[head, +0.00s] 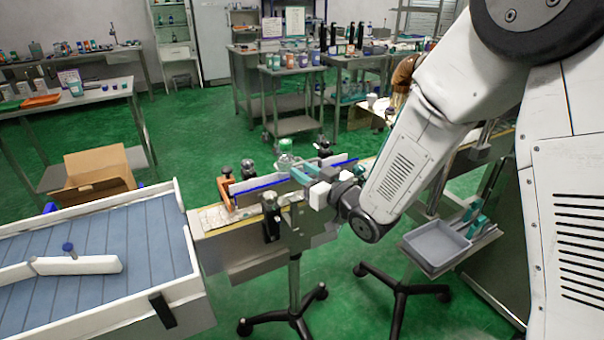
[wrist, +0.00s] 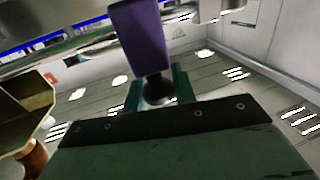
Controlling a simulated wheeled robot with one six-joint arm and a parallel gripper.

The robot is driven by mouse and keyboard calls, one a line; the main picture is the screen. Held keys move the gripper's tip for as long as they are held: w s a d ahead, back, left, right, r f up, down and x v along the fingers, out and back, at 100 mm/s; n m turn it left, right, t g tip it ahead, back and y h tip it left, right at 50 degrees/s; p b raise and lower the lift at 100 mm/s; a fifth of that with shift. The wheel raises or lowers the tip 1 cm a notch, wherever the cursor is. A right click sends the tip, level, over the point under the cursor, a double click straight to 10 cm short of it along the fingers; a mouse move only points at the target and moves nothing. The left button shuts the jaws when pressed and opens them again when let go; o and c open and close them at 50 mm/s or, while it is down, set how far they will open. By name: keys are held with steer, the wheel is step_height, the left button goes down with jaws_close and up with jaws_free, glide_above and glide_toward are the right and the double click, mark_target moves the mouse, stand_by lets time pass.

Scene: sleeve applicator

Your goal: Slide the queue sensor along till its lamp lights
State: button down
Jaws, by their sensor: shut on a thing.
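My gripper (head: 302,177) is at the conveyor's guide rails, its teal fingers reaching left over the near rail. In the wrist view, a purple block (wrist: 139,38) stands just ahead of a teal fingertip part (wrist: 182,82), with a dark round piece (wrist: 158,90) between. I take the purple block to be part of the queue sensor. My gripper is shut on it, though the contact is mostly hidden. In the head view the sensor is hidden behind my gripper. I see no lit lamp in either view.
An orange bracket (head: 226,193) and a black clamp post (head: 270,218) are left of my gripper. A blue-grey belt table (head: 95,235) lies at left, a grey tray (head: 436,244) at right. Green floor is open behind.

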steer(key=c, duration=1.1)
jaws_free()
steer(key=shift+s, duration=0.1)
steer(key=shift+c, duration=0.2)
steer(key=v, duration=0.7)
steer(key=shift+s+d, duration=0.25)
